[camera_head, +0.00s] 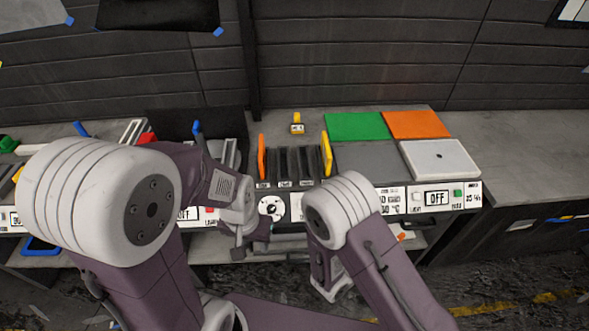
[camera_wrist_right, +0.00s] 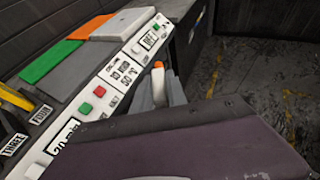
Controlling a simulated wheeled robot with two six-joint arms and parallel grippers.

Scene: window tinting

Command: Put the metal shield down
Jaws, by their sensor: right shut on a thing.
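I cannot pick out a metal shield for certain in either view. My left gripper (camera_head: 245,247) hangs in front of the console, below the round dial; its fingertips are small and dark, and I cannot tell how far apart they are. My right gripper (camera_head: 333,288) is low in front of the console, right of the left one, mostly hidden behind my right wrist. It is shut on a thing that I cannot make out. A purple part of my arm fills the bottom of the right wrist view.
The console carries a green panel (camera_head: 356,126), an orange panel (camera_head: 416,124) and a pale grey plate (camera_head: 440,158). Orange and yellow upright handles (camera_head: 326,154) stand at its middle. Clear grey worktop (camera_head: 510,150) lies to the right. Dark floor (camera_wrist_right: 270,75) shows beyond the console front.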

